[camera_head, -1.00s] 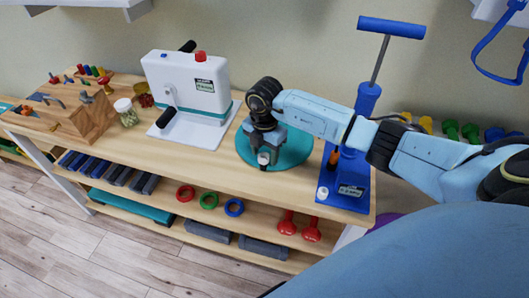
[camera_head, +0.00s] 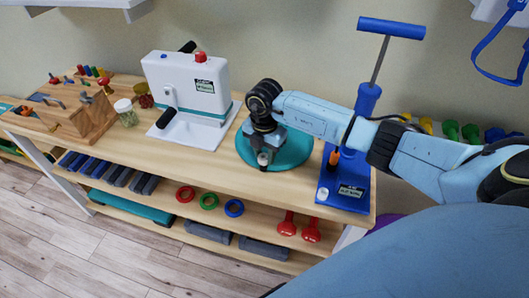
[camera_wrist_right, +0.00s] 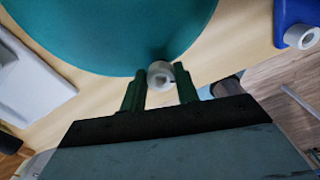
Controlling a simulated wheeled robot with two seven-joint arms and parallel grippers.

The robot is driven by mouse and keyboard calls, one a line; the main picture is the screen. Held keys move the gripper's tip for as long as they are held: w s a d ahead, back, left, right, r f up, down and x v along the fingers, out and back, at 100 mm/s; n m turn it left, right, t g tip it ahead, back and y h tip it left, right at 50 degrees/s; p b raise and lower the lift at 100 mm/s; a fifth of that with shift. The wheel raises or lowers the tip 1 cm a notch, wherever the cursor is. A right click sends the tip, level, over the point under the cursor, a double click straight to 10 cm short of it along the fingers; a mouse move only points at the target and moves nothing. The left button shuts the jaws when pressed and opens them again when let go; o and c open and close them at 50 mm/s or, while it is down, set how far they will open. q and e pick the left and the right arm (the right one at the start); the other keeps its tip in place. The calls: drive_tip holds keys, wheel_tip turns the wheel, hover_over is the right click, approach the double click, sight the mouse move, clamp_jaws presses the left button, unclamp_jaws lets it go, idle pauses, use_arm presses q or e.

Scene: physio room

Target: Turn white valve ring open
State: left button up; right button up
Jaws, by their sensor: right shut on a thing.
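The white valve ring (camera_head: 263,159) sits at the near edge of the round teal cushion (camera_head: 300,152), which lies flat on the bench. In the right wrist view the ring (camera_wrist_right: 160,75) is a short white collar with a grey hole, at the edge of the teal disc (camera_wrist_right: 110,30). My right gripper (camera_head: 265,150) reaches down over the cushion's near left part. Its two dark green fingers (camera_wrist_right: 160,88) stand on either side of the ring, shut on it. The ring's far side is hidden. My left gripper is not in view.
A blue pump (camera_head: 343,185) with a white nozzle stands close right of the cushion. A white cranked machine (camera_head: 187,85) stands to the left. A jar (camera_head: 127,114) and wooden peg block (camera_head: 85,115) are farther left. The bench's front edge is close to the ring.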

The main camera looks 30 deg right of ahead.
sight(263, 159)
drive_tip(key=n, duration=0.5)
drive_tip(key=shift+w+n+b, duration=0.1)
drive_tip(key=shift+n+b, duration=0.2)
drive_tip(key=shift+a+n+b, duration=0.1)
drive_tip(key=shift+n+b, duration=0.35)
drive_tip(key=shift+n, duration=1.85)
drive_tip(key=o, duration=1)
drive_tip(key=shift+c, duration=0.2)
wheel_tip(263, 159, up, 14)
drive_tip(key=shift+f+p, duration=0.25)
drive_tip(key=shift+p, duration=0.1)
